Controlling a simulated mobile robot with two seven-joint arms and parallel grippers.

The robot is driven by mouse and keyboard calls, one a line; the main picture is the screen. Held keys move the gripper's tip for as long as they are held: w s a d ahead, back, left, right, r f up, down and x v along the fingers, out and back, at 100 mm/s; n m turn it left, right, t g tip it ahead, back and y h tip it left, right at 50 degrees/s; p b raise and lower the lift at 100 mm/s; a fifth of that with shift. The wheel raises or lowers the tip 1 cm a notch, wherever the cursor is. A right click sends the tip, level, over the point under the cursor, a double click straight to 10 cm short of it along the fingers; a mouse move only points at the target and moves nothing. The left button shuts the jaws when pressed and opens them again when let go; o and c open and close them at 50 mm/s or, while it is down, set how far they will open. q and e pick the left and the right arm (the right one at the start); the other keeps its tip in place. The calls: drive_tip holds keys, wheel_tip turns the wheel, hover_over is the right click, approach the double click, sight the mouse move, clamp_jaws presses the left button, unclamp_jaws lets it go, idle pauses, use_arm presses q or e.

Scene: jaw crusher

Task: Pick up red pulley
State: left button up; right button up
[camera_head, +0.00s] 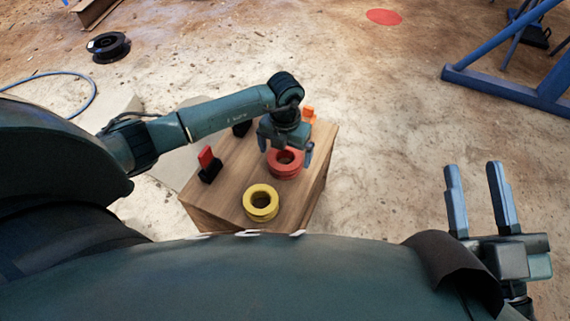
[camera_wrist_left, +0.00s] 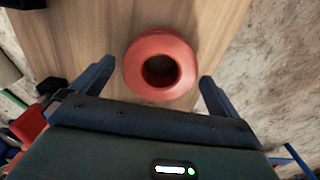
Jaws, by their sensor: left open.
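The red pulley (camera_head: 285,165) lies flat on a wooden box (camera_head: 235,175), a ring with a dark centre hole. It also shows in the left wrist view (camera_wrist_left: 161,62), between and ahead of my open fingers. My left gripper (camera_head: 285,150) is open and empty, pointing down just above the pulley, one finger on each side. In the left wrist view, the left gripper (camera_wrist_left: 156,80) does not appear to touch the pulley. My right gripper (camera_head: 480,195) is at the lower right with its two fingers apart and nothing between them.
A yellow pulley (camera_head: 261,202) lies nearer on the same box. A red and black object (camera_head: 208,165) stands at the box's left, and an orange piece (camera_head: 308,114) at its far edge. A blue metal frame (camera_head: 510,85) stands at the right. The floor right of the box is clear.

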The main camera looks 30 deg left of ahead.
use_arm(q)
wheel_tip(320, 180, down, 2)
drive_tip(key=shift+f+b, duration=0.2)
drive_tip(key=shift+b, duration=0.15)
use_arm(e)
drive_tip(key=shift+w+d+r+n+t+y, duration=0.15)
drive_tip(key=shift+r+n+t+y, duration=0.15)
drive_tip(key=shift+r+n+y, duration=0.5)
use_arm(q)
drive_tip(key=shift+c, duration=0.6)
drive_tip(key=c, duration=1.6)
drive_tip(key=shift+r, duration=0.1)
drive_tip(key=shift+c, duration=0.3)
